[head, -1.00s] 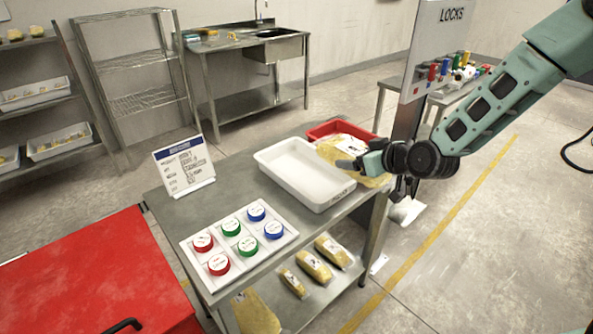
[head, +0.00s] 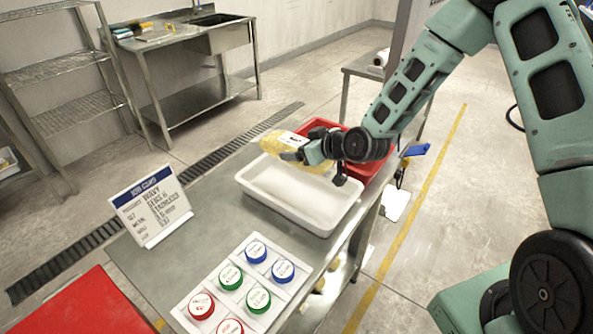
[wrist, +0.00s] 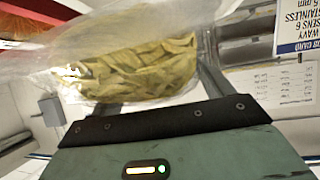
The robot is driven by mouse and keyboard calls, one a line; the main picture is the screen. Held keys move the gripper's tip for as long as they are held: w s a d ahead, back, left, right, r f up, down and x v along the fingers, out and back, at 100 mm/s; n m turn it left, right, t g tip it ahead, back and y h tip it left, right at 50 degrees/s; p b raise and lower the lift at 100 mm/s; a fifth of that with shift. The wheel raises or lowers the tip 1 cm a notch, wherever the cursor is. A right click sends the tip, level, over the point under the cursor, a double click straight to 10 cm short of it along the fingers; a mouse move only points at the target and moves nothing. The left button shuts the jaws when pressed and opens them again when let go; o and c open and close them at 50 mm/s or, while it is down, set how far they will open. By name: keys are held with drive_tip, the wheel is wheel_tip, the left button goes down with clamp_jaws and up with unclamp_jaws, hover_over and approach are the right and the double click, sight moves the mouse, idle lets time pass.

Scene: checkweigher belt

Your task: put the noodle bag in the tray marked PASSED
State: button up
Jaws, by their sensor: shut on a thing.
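The noodle bag (head: 270,145), a clear bag of yellow noodles with a white label, is held by my gripper (head: 296,147) above the far edge of the white tray. In the wrist view the bag (wrist: 140,72) fills the space past the gripper body, and its clear film spreads to the left. My gripper is shut on the bag; the fingertips are partly hidden. The white tray (head: 268,208) is below and looks empty; its marking is not readable now. A red tray (head: 362,170) sits behind it, partly hidden by my arm.
A job card (head: 150,207) stands on the steel table (head: 195,240) left of the white tray. A holder (head: 205,285) with red, green and blue round pieces sits in front. A red surface (head: 70,305) is at lower left. A steel sink bench (head: 190,65) stands behind.

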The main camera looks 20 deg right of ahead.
wheel_tip(320, 180, down, 6)
drive_tip(key=shift+r+p, duration=0.1)
drive_tip(key=shift+p, duration=0.5)
drive_tip(key=shift+f, duration=0.3)
drive_tip(key=shift+f+b, duration=0.25)
drive_tip(key=shift+b, duration=0.05)
drive_tip(key=o, duration=1.5)
drive_tip(key=shift+c, duration=0.2)
drive_tip(key=shift+r, duration=0.1)
